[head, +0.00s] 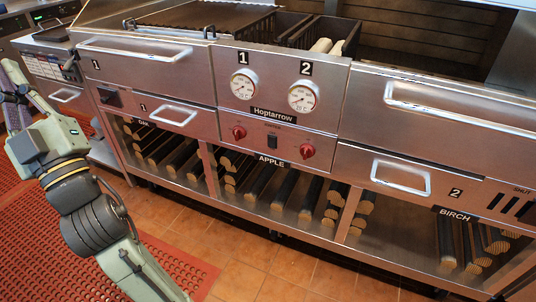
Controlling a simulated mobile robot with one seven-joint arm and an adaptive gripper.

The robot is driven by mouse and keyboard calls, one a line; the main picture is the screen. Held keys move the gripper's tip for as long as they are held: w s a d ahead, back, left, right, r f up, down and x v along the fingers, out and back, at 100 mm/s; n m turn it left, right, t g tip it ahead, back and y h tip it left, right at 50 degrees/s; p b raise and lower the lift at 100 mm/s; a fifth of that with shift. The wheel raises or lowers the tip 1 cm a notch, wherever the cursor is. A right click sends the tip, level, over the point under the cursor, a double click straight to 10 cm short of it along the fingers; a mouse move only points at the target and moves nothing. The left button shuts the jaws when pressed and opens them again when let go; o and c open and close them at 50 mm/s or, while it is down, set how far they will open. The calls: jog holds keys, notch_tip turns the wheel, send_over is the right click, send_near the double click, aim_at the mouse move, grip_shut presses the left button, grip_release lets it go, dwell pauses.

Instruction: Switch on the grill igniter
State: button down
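The grill's control panel (285,95) faces me at the centre of the head view. A small black rocker switch (272,141) sits low on it, between two red knobs, the left knob (238,132) and the right knob (307,151). My arm rises along the left side, well away from the panel. Its dark far end, seemingly my gripper (15,96), is at the left edge; its fingers cannot be made out clearly.
Two round gauges (303,96) sit above the knobs. Drawers with metal handles (401,177) flank the panel. Logs (283,195) lie on the open shelf below. Black baskets (290,30) stand on top. A red perforated mat (40,225) and clear tiled floor lie in front.

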aim_at(271, 147)
jog(key=w+d+f+m+h+b, duration=0.1)
jog(key=w+d+f+h, duration=0.2)
jog(key=w+f+h, duration=0.35)
jog(key=w+d+f+t+h, duration=0.1)
jog(key=w+d+f+h, duration=0.3)
jog(key=w+f, duration=0.4)
jog(key=w+d+f+m+h+b, duration=0.1)
jog(key=w+d+f+h, duration=0.2)
jog(key=w+f+h, duration=0.35)
jog(key=w+d+f+g+h, duration=0.1)
jog(key=d+f+h, duration=0.3)
jog(key=d+f, duration=0.6)
jog(key=w+d+f+g+h, duration=0.1)
jog(key=d+f+g+h, duration=0.2)
jog(key=d+f, duration=0.6)
notch_tip(271, 147, down, 2)
jog(key=shift+w+d+f+g+h+b, duration=0.15)
jog(key=shift+w+d+g+h+b, duration=0.2)
jog(key=shift+h, duration=0.65)
jog(key=shift+w, duration=0.1)
jog(key=p+x, duration=0.2)
jog(key=x, duration=1.1)
jog(key=shift+w+d, duration=0.25)
jog(key=shift+w, duration=0.15)
